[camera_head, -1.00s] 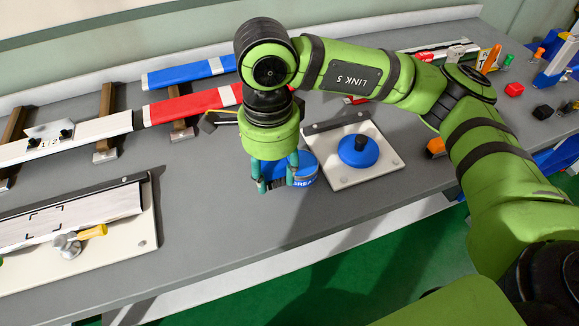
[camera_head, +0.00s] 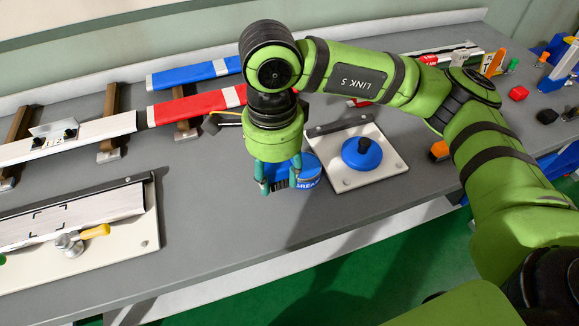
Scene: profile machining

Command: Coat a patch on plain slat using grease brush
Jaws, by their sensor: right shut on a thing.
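My right gripper (camera_head: 279,186) points down at the middle of the bench, at the left side of a blue grease tin (camera_head: 309,173). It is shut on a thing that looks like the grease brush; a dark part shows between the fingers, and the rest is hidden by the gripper. I cannot tell whether the brush touches the grease. A pale slat (camera_head: 95,211) with black corner marks around a patch lies on a white board at the left; it looks like the plain slat. My left gripper is out of view.
A blue round lid with a black knob (camera_head: 362,154) sits on a white plate right of the tin. Red (camera_head: 190,106) and blue (camera_head: 185,75) profiles lie behind. Grey bench between board and tin is clear.

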